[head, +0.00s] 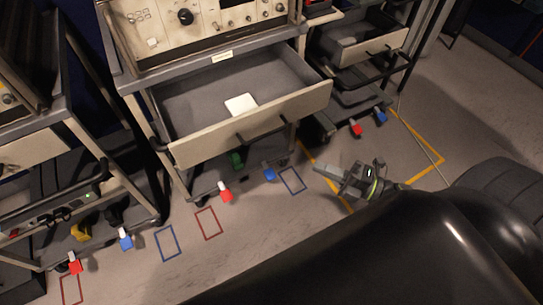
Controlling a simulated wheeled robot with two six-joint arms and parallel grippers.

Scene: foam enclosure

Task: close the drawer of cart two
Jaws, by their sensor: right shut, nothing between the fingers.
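The middle cart has a small label (222,56) on its top edge, too small to read surely; I take it for cart two. Its drawer (250,122) is pulled well out, with a beige front and a dark bar handle (262,130). A white block (240,104) lies inside the drawer. My right gripper (322,169) is shut and empty. It shows over the floor, right of and below the drawer front in the picture, apart from it. My left gripper is not in view.
A cart at the right has its own drawer (368,47) partly open. Another cart (62,150) stands at the left. Red and blue caster tabs and floor outlines (208,223) lie along the carts' front. The floor (262,225) before the middle cart is clear.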

